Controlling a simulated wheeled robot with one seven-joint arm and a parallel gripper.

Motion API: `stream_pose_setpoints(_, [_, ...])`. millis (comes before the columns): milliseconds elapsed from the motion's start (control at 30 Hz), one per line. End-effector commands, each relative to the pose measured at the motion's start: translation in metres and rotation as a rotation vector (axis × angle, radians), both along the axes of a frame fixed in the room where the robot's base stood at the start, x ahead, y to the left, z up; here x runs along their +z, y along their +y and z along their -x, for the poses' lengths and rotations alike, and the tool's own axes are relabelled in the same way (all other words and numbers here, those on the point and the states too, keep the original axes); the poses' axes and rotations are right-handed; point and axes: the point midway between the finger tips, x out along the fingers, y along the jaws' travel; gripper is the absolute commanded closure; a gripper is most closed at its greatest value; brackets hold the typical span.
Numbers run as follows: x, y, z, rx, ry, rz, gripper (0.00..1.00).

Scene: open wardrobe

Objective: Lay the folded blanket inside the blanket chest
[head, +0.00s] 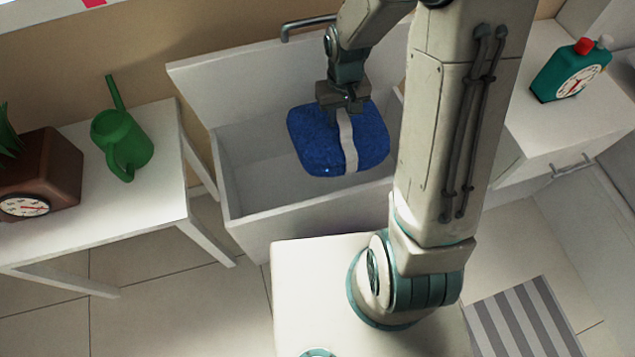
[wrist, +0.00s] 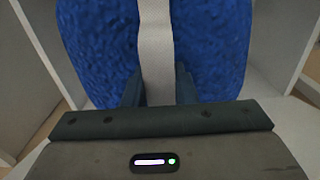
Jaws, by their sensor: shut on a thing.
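The folded blanket (head: 309,136) is a blue, rounded bundle with a pale strap around its middle. My gripper (head: 342,112) is shut on it from above, at the strap. In the head view the blanket hangs over the open white blanket chest (head: 250,225); its exact height above the chest floor is hard to tell. In the wrist view the blanket (wrist: 95,50) fills the upper middle, and the gripper's fingers (wrist: 159,88) sit on either side of the pale strap (wrist: 155,40). The chest's lid (head: 225,85) stands raised at the back.
On the left, a white table (head: 150,200) holds a green watering can (head: 122,140) and a brown planter with a dial (head: 45,175). On the right, a white cabinet (head: 540,125) holds a teal object with a dial (head: 570,75). A striped mat (head: 525,320) lies on the floor.

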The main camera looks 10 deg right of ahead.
Motion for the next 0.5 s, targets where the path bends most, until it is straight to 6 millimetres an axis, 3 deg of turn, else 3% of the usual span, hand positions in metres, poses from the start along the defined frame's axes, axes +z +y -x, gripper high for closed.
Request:
stream_pose_setpoints(267, [-0.016, 0.009, 0.006, 0.031, 0.001, 0.003, 1.0])
stream_pose_setpoints(500, [-0.077, 0.013, 0.007, 0.04, 0.004, 0.004, 1.0])
